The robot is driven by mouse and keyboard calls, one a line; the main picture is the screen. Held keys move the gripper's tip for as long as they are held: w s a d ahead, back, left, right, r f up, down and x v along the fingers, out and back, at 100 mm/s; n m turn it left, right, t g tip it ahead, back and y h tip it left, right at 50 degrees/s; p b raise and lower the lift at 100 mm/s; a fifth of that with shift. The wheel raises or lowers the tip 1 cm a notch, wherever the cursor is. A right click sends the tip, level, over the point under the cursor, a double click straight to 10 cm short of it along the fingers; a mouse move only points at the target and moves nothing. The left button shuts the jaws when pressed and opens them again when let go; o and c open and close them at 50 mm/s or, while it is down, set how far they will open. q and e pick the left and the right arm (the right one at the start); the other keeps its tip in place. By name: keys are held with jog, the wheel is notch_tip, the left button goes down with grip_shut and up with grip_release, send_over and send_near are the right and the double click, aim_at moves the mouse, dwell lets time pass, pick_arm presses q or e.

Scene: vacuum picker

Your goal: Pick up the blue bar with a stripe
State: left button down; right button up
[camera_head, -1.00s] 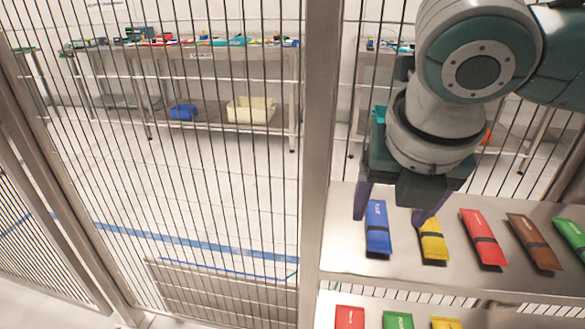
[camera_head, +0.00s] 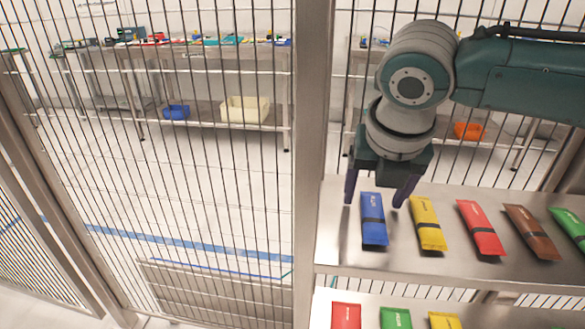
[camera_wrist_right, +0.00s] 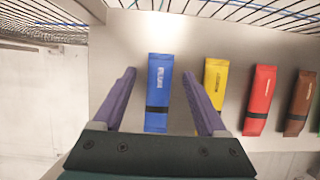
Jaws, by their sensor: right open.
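The blue bar (camera_head: 373,217) with a dark stripe lies flat at the left end of the metal shelf. My right gripper (camera_head: 374,203) is open above it, with one finger to the left of the bar and one to the right. In the right wrist view the blue bar (camera_wrist_right: 158,92) lies between the two purple fingers (camera_wrist_right: 160,98), and nothing is held. The bar's dark stripe shows toward its near end. My left gripper does not show in either view.
A yellow bar (camera_head: 427,223), a red bar (camera_head: 481,228), a brown bar (camera_head: 531,232) and a green bar (camera_head: 570,228) lie to the right on the same shelf (camera_head: 345,252). More bars lie on a lower shelf. A metal post (camera_head: 311,150) and wire fence stand left of the shelf.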

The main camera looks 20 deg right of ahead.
jog(key=shift+f, duration=0.15)
grip_shut()
dwell(0.7)
